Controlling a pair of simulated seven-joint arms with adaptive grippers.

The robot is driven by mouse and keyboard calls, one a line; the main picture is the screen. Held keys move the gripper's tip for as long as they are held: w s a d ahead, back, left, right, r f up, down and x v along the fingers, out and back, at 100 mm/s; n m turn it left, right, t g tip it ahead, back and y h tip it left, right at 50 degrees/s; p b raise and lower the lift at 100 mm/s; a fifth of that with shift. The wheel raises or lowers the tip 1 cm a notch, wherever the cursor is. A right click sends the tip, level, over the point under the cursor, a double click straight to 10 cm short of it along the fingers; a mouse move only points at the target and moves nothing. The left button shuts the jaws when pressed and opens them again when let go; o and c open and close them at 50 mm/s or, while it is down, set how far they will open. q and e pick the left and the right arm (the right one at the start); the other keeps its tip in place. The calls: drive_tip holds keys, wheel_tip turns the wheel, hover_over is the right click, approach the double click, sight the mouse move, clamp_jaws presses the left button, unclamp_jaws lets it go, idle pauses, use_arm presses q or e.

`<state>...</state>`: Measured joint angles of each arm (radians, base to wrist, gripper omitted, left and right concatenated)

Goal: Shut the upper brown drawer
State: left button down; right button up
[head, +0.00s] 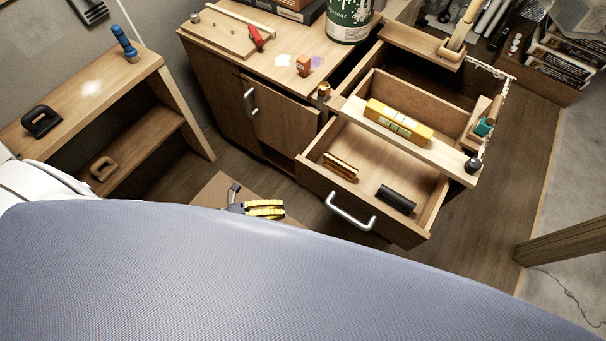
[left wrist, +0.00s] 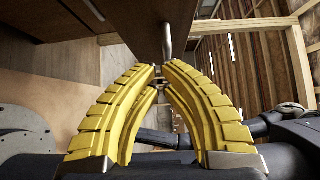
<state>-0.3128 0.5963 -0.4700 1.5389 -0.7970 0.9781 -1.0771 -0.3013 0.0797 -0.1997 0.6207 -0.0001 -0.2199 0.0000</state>
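The upper brown drawer (head: 366,205) is pulled part way out of the cabinet, in the head view. A silver bar handle (head: 350,213) is on its front. My left gripper (head: 284,211) has yellow ribbed fingers and is left of the handle, apart from it in the picture. In the left wrist view the fingertips (left wrist: 160,72) come together with nothing seen between them. A metal bar handle (left wrist: 167,42) on a dark brown panel (left wrist: 140,25) stands just beyond the tips; contact is unclear. The lower drawers are hidden. My right gripper is out of view.
The drawer holds a wooden brush (head: 341,167) and a black cylinder (head: 396,199). A wooden shelf (head: 80,95) stands at left. A wooden beam (head: 560,243) is at right. Floor (head: 500,215) is clear right of the drawer.

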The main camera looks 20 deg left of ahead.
use_arm(q)
approach(331, 192)
drive_tip(key=s+d, duration=0.1)
drive_tip(key=d, duration=0.3)
drive_tip(key=w, duration=0.1)
drive_tip(key=w+d, duration=0.1)
drive_tip(key=shift+w+r, duration=0.1)
drive_tip(key=shift+w, duration=0.7)
drive_tip(key=shift+w, duration=0.1)
